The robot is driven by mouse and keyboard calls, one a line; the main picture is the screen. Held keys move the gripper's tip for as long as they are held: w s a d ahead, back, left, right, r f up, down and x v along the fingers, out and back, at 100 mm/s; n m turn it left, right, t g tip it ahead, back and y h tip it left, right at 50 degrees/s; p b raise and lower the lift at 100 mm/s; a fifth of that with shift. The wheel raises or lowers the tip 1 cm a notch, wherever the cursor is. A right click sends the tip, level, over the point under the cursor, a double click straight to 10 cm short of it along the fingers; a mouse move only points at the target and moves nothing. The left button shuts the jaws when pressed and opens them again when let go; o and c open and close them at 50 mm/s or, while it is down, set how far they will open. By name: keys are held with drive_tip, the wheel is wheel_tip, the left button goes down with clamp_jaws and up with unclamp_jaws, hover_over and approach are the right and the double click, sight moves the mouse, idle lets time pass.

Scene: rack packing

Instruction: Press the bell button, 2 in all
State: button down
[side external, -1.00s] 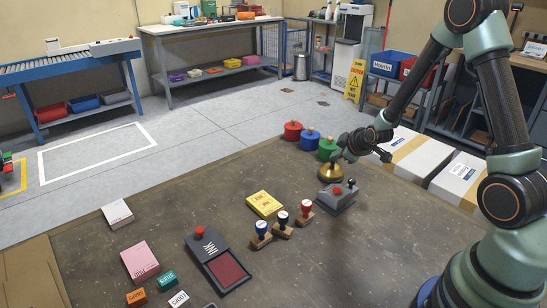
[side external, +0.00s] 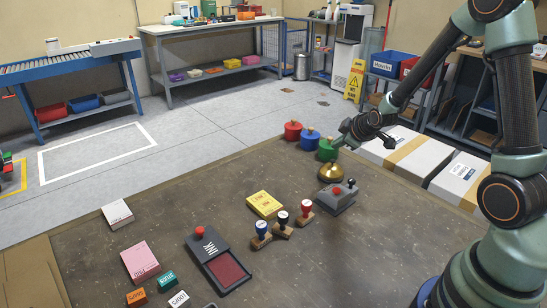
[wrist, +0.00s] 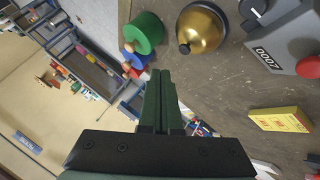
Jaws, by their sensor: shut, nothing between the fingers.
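The bell is a brass dome (side external: 331,173) on a dark base, standing on the brown table in front of the green round weight. It also shows in the wrist view (wrist: 206,27), where its small dark button (wrist: 184,48) is visible on top. My gripper (side external: 341,143) is shut and empty, a little above the bell and apart from it. In the wrist view its closed fingers (wrist: 160,76) point towards the green weight, beside the bell.
Green (side external: 327,149), blue (side external: 309,139) and red (side external: 292,131) knobbed weights stand behind the bell. A grey device with a red button (side external: 338,197) sits close in front. Stamps, a yellow box (side external: 264,204) and an ink pad (side external: 225,268) lie nearer. White boxes (side external: 430,160) line the right.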

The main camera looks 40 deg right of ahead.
sight(333, 162)
drive_tip(key=shift+r, duration=1.3)
idle(1.5)
wheel_tip(333, 162, up, 4)
drive_tip(key=shift+f, duration=0.1)
idle(0.4)
drive_tip(key=shift+f, duration=4.45)
drive_tip(key=shift+f, duration=0.1)
drive_tip(key=shift+f, duration=0.3)
